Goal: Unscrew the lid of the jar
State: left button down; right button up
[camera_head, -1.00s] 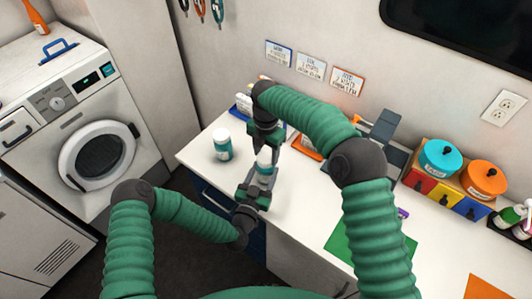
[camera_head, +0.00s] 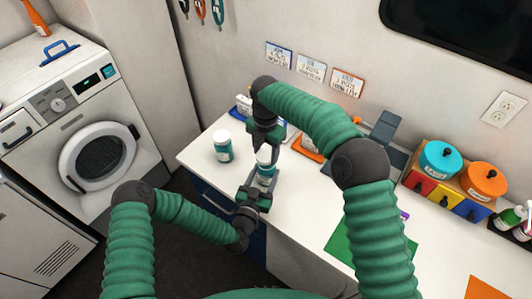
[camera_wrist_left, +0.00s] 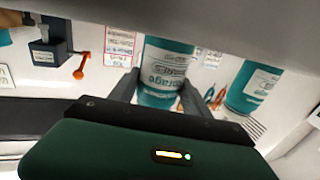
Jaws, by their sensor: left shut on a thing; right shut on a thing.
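The jar (camera_head: 266,171) is teal with a white label and stands upright near the counter's front edge. My left gripper (camera_head: 262,184) is shut on the jar's body from the front; the left wrist view shows the labelled jar (camera_wrist_left: 165,72) between its two fingers. My right gripper (camera_head: 265,150) reaches down from above and is shut on the jar's pale lid, which it mostly hides. I cannot tell whether the lid is loose. A second teal jar with a white lid (camera_head: 222,145) stands apart to the left.
The white counter (camera_head: 300,218) is clear to the front right. Orange-edged and dark items sit behind the jar. Teal (camera_head: 440,157) and orange (camera_head: 483,179) canisters stand on a coloured drawer box at right. A green mat (camera_head: 352,240) lies in front. A washing machine (camera_head: 95,150) is at left.

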aim_at(266, 155)
jog(key=shift+r, duration=0.3)
pick_arm(q)
jog(key=shift+a, duration=0.1)
pick_arm(e)
jog(key=shift+r, duration=2)
pick_arm(q)
jog(key=shift+c, duration=2.1)
grip_release()
jog(key=shift+w, duration=0.1)
